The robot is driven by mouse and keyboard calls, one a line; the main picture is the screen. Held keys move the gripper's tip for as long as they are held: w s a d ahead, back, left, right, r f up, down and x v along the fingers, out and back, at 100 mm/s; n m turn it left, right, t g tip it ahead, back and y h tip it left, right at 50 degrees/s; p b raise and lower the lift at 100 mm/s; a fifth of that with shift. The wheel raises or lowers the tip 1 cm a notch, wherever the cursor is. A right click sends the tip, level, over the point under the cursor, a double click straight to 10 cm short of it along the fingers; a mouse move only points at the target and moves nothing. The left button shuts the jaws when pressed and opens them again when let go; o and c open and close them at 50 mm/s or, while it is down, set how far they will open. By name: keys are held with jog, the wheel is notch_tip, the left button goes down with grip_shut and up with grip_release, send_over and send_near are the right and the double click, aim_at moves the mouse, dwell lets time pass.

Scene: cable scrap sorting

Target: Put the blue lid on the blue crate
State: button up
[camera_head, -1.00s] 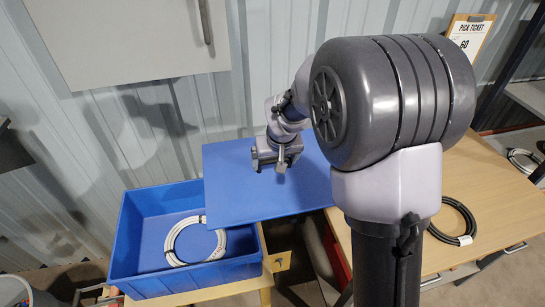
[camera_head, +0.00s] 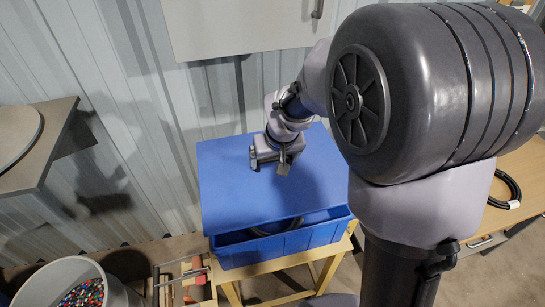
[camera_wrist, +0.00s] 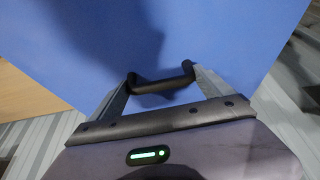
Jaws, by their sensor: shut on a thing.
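The blue lid (camera_head: 225,190) is a flat panel with a dark bar handle (camera_wrist: 162,84) on top. My gripper (camera_head: 278,165) is shut on this handle; in the wrist view (camera_wrist: 163,82) a finger stands at each end of the bar. The blue crate (camera_head: 285,248) sits under the lid, and only its front part shows. The lid covers most of the crate's opening and leaves a strip open along the front. A coil of cable (camera_head: 278,229) shows in shadow inside through this strip. I cannot tell how far the lid is above the rim.
The crate stands on a light wooden stand (camera_head: 257,270). A grey bin with coloured pellets (camera_head: 82,293) is at the lower left, and a grey shelf (camera_head: 45,135) at the left. A corrugated wall is close behind. A black cable coil (camera_head: 510,190) lies on the right table.

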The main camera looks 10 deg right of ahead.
jog(key=shift+a+f+b, duration=0.1)
jog(key=shift+f+b, duration=3.15)
jog(key=shift+f, duration=1.15)
jog(key=o, duration=1.6)
jog(key=shift+o, duration=0.2)
jog(key=shift+r, duration=0.1)
jog(key=p+v, duration=0.6)
jog(key=v, duration=1.1)
jog(key=s+a+m+y+b, duration=0.1)
jog(key=s+a+m+b, duration=0.1)
jog(key=s, duration=0.7)
jog(key=s+a+f+m+t+y+b, duration=0.1)
jog(key=s+b, duration=0.3)
jog(key=s, duration=0.5)
jog(key=shift+a+f+m, duration=0.2)
jog(key=shift+a+m, duration=0.3)
jog(key=shift+m, duration=0.2)
